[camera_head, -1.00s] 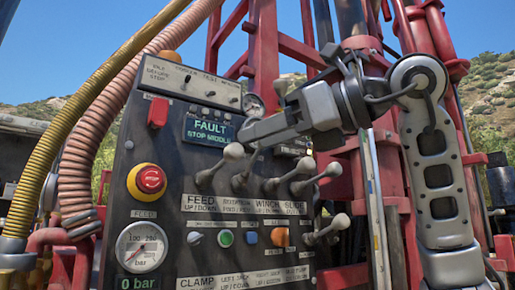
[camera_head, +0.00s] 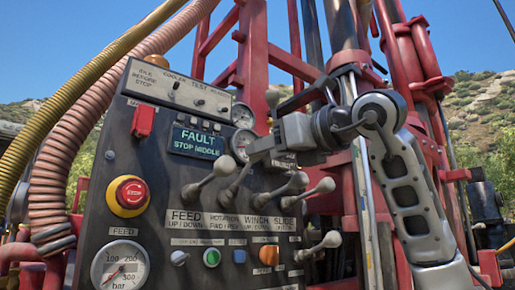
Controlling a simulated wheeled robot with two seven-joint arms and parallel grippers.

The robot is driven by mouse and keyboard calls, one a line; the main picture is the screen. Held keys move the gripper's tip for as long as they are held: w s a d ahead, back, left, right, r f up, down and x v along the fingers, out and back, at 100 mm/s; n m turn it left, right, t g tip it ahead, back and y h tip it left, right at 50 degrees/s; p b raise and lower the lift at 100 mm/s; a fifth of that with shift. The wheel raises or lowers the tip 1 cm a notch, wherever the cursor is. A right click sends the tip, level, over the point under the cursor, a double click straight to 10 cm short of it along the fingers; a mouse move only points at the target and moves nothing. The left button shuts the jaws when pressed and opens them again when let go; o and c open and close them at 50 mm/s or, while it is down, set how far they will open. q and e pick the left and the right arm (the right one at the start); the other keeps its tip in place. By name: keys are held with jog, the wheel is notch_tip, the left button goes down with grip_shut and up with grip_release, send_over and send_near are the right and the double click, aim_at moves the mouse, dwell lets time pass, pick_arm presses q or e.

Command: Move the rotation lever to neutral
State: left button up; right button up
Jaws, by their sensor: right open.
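The dark control panel (camera_head: 140,195) fills the left and middle. Its display (camera_head: 197,142) reads "FAULT STOP MIDDLE". The rotation lever (camera_head: 236,187) rises above the "ROTATION FWD/REV" label and leans up and to the right. Its upper end is hidden at my right gripper (camera_head: 258,150), whose jaws are open around or just in front of it; I cannot tell whether they touch. The feed lever (camera_head: 223,166) stands close on the left, the winch lever (camera_head: 297,181) and the slide lever (camera_head: 325,186) on the right. My left gripper is out of view.
A red emergency stop (camera_head: 131,193) sits on the panel's left side. Another lever (camera_head: 331,240) sticks out at the lower right. Thick hoses (camera_head: 52,180) run down the left. Red rig frames (camera_head: 268,50) stand behind the panel. The space just before the panel looks free.

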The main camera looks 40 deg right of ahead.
aim_at(244, 170)
jog(key=shift+w, duration=1.75)
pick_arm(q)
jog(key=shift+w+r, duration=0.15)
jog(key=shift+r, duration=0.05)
